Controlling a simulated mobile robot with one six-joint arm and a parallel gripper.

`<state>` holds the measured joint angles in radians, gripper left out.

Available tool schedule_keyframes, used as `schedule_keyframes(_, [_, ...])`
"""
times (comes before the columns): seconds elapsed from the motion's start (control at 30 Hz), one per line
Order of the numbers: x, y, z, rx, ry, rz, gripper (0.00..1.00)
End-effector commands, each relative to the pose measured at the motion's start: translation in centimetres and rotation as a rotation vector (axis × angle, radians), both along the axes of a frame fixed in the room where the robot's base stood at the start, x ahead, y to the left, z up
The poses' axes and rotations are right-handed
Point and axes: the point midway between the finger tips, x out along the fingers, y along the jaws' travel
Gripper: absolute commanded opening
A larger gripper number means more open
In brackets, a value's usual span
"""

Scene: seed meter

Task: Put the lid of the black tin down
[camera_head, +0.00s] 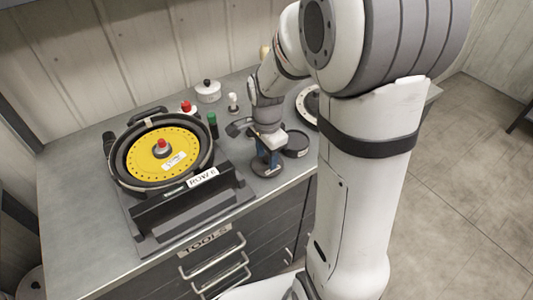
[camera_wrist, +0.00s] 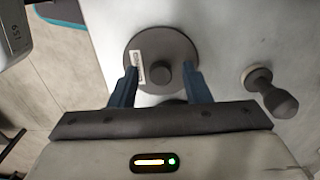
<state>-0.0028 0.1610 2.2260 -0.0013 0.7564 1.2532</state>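The lid of the black tin (camera_wrist: 178,50), a dark grey disc with a central knob (camera_wrist: 162,73) and a small white label, lies below my gripper in the wrist view. In the head view the dark disc (camera_head: 267,171) appears to rest on the counter near its front edge. My gripper (camera_wrist: 160,85) has its two blue fingers apart, one on each side of the knob with gaps between. It also shows in the head view (camera_head: 268,160), pointing down over the disc. A round black tin (camera_head: 297,144) stands just right of it, partly hidden by my arm.
A seed meter with a yellow plate (camera_head: 160,165) stands at the left of the counter (camera_head: 75,185). A green-capped bottle (camera_head: 212,124), a white lidded pot (camera_head: 208,91) and a pale knob-headed piece (camera_head: 233,103) stand behind. A dark knobbed piece (camera_wrist: 278,100) is right in the wrist view.

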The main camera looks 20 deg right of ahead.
Motion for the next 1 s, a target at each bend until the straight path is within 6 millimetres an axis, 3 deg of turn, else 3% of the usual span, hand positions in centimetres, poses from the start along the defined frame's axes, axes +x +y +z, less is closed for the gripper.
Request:
schedule_keyframes(0.33, [0.1,0.0,1.1,0.0,-0.003,-0.001,0.43])
schedule_keyframes(0.7, [0.1,-0.1,8.8,0.0,-0.005,-0.001,0.43])
schedule_keyframes(1.0, [-0.1,-0.1,12.2,0.0,-0.003,0.01,0.43])
